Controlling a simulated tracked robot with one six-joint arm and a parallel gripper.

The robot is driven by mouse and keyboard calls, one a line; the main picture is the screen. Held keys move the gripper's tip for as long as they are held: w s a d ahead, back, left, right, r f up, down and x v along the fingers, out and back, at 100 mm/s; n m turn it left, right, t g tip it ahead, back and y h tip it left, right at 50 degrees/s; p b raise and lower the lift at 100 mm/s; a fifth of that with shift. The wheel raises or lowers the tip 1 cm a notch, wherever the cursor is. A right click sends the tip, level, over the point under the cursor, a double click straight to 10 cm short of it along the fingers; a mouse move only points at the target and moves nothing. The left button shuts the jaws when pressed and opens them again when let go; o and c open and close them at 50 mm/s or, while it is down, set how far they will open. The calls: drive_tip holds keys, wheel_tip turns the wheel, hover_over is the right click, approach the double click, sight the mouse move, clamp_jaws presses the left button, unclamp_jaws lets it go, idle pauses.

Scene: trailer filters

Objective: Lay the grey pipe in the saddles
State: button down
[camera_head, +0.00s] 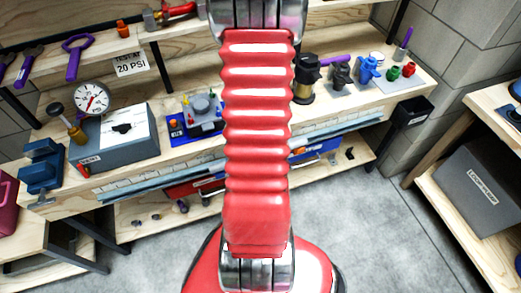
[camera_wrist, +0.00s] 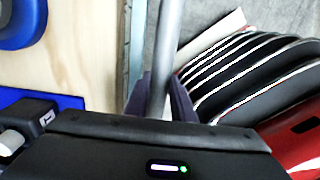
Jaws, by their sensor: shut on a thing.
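The grey pipe (camera_wrist: 168,50) shows in the wrist view as a smooth, straight length, running from the top edge down into my gripper (camera_wrist: 163,98). My gripper is shut on it, with dark purple finger parts on both sides of the pipe. The lower end of the pipe is hidden behind the black gripper body. The pipe passes over or beside the front edge of the wooden bench. I cannot make out the saddles in either view. In the head view my red arm covers the middle, and the gripper and pipe are not clearly visible.
The bench holds a grey box (camera_head: 113,137), a pressure gauge (camera_head: 91,98), a blue tray with a grey fitting (camera_head: 203,108), a blue vise (camera_head: 42,165) and coloured fittings (camera_head: 368,68). A grey bin (camera_head: 483,185) stands on the right shelf. The floor (camera_head: 355,225) is clear.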

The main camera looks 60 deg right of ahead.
drive_tip(key=shift+f, duration=0.7)
drive_tip(key=c, duration=1.4)
unclamp_jaws()
drive_tip(key=shift+c, duration=0.2)
wheel_tip(320, 180, up, 14)
drive_tip(key=shift+f, duration=0.15)
idle(0.5)
